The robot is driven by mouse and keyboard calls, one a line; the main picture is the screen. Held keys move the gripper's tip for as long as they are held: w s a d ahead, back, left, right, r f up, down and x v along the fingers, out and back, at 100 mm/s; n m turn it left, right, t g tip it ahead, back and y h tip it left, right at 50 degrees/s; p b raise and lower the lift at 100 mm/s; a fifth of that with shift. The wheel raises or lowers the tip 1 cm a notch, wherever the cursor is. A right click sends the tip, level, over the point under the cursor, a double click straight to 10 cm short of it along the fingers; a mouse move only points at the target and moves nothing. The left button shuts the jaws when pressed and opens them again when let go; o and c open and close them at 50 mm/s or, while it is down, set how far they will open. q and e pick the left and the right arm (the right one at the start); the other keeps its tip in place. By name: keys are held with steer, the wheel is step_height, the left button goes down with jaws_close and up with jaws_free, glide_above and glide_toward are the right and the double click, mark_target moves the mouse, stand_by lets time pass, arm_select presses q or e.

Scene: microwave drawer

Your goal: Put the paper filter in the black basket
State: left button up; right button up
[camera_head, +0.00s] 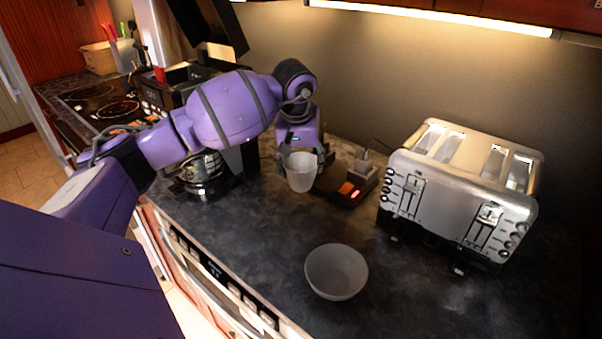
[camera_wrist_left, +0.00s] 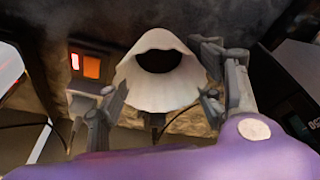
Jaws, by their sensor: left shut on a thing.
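The paper filter (camera_head: 300,174) is a pale, cup-shaped piece that widens upward. My left gripper (camera_head: 302,160) is shut on it and holds it over the counter, left of the toaster. In the left wrist view the paper filter (camera_wrist_left: 158,92) shows its fluted wall and dark opening between the fingers (camera_wrist_left: 155,100). I cannot pick out the black basket for certain. A dark open-topped thing (camera_head: 190,74) stands behind my left arm, partly hidden. My right gripper is not in view.
A silver toaster (camera_head: 460,190) stands at the right. A small dark device with an orange panel (camera_head: 348,190) is just right of the filter. A grey bowl (camera_head: 336,272) sits in front. A glass pot (camera_head: 203,172) is left of the filter. The front-right counter is clear.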

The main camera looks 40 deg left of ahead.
arm_select(q)
steer(key=shift+w+a+f, duration=0.15)
steer(key=shift+w+f, duration=0.15)
steer(key=shift+f, duration=0.25)
step_height(320, 180, down, 3)
steer(key=shift+r, duration=0.15)
steer(key=shift+f, duration=0.25)
steer(key=o, duration=1)
steer(key=shift+r, duration=0.1)
